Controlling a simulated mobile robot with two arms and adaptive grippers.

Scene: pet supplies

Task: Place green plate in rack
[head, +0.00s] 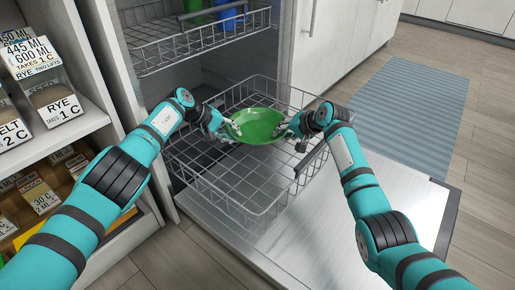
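A green plate (258,125) is held roughly level over the back part of the lower wire rack (222,192), which is pulled out of the open dishwasher. My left gripper (229,127) is at the plate's left rim and appears shut on it. My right gripper (284,129) is at the plate's right rim and also appears shut on it. The fingertips are small and partly hidden by the plate. I cannot tell whether the plate touches the rack wires.
The upper rack (180,45) holds a green item (230,14) and a blue item (194,8). The open dishwasher door (330,225) lies under the lower rack, whose front is empty. Shelves with labelled boxes (55,100) stand at left. A blue striped mat (412,105) lies at right.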

